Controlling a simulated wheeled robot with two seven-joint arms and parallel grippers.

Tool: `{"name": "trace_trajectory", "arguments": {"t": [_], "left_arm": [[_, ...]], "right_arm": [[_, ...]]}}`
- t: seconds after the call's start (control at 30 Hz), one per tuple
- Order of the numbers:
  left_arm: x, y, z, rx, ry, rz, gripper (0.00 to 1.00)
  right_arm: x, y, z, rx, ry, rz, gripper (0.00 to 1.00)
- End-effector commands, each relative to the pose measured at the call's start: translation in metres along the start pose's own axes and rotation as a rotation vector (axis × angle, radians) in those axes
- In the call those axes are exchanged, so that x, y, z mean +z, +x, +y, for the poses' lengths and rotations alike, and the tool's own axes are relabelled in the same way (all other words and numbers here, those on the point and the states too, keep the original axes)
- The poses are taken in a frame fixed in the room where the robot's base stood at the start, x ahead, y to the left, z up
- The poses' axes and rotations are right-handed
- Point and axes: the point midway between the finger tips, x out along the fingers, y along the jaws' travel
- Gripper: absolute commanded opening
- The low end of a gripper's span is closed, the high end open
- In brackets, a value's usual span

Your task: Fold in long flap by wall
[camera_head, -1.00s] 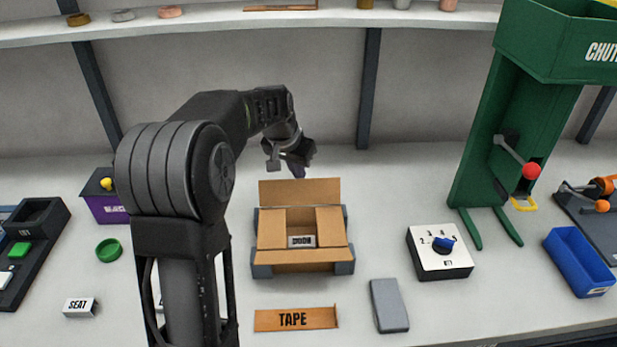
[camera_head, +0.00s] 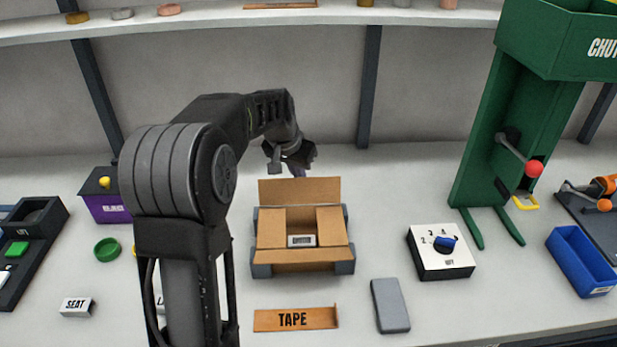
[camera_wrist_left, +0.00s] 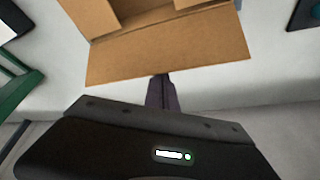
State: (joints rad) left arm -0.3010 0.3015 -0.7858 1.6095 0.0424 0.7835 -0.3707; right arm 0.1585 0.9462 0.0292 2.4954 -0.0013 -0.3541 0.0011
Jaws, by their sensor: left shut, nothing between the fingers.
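An open cardboard box (camera_head: 262,229) sits in a dark grey holder (camera_head: 262,270) in the middle of the bench. Its long flap on the wall side (camera_head: 300,190) stands up, leaning back. The short side flaps and the front flap look folded in, with a gap in the middle where a small labelled item (camera_head: 301,241) shows. My left gripper (camera_head: 300,172) is shut and empty, just behind the wall-side flap. In the left wrist view the shut fingertips (camera_wrist_left: 162,78) are close to the edge of that flap (camera_wrist_left: 170,55); I cannot tell if they touch. My right gripper is not in view.
A brown TAPE piece (camera_head: 295,319) and a grey block (camera_head: 390,306) lie in front of the box. A white dial box (camera_head: 440,262) and a green chute stand (camera_head: 520,130) are to the right. A purple box (camera_head: 105,208) is at left. The bench between box and wall is clear.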

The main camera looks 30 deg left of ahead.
Motion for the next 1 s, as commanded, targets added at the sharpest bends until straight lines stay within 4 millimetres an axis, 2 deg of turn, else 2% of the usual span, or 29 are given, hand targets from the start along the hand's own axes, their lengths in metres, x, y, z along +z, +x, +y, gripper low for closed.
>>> {"name": "trace_trajectory", "arguments": {"t": [0.23, 0.67, 1.0], "left_arm": [[0.003, -0.002, 0.002, 0.001, 0.0, -0.001, 0.0], [0.024, -0.012, 0.016, 0.001, 0.0, 0.0, 0.0], [0.025, -0.011, 0.016, 0.0, 0.0, 0.0, 0.0]], "right_arm": [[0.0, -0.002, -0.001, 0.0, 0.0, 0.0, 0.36], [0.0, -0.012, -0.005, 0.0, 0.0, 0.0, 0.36], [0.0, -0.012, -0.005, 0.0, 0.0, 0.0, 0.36]]}}
